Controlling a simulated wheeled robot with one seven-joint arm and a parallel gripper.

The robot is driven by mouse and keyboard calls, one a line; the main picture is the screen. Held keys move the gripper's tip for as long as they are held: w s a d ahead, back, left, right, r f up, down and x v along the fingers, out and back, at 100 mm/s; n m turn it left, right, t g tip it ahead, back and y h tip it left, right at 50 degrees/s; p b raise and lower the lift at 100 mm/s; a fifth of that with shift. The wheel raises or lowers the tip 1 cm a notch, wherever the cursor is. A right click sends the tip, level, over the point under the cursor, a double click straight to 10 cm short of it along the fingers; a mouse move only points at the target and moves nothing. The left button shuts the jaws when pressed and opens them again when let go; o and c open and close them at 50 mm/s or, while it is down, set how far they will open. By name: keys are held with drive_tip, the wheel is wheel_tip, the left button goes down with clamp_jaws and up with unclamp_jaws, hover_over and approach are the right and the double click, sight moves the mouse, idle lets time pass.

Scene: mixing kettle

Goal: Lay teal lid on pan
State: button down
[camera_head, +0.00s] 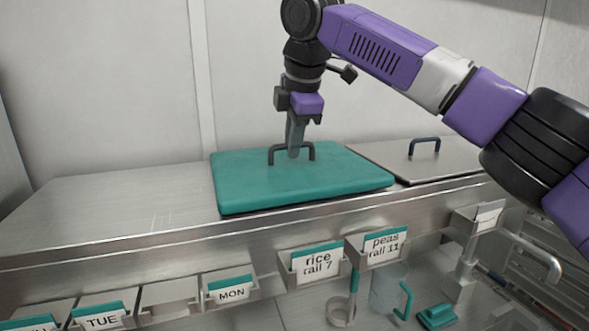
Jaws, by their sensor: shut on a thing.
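The teal lid (245,183) is a thick rectangular slab with a dark handle (277,156) on top. It lies about level over the steel counter, left of a grey steel lid. My gripper (294,152) points straight down from above and is shut on the lid's handle. The pan is not visible; the lid covers whatever is under it. I cannot tell whether the lid rests fully on the surface below or hangs slightly above it.
A grey steel lid (428,157) with a dark blue handle lies just right of the teal lid. The counter (110,205) to the left is bare. Label holders reading rice (318,264), peas (384,246) and MON (231,289) line the front. A clear jug (387,290) stands below.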

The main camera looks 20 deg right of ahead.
drive_tip(key=shift+r, duration=0.1)
idle(0.3)
drive_tip(key=shift+r, duration=2.45)
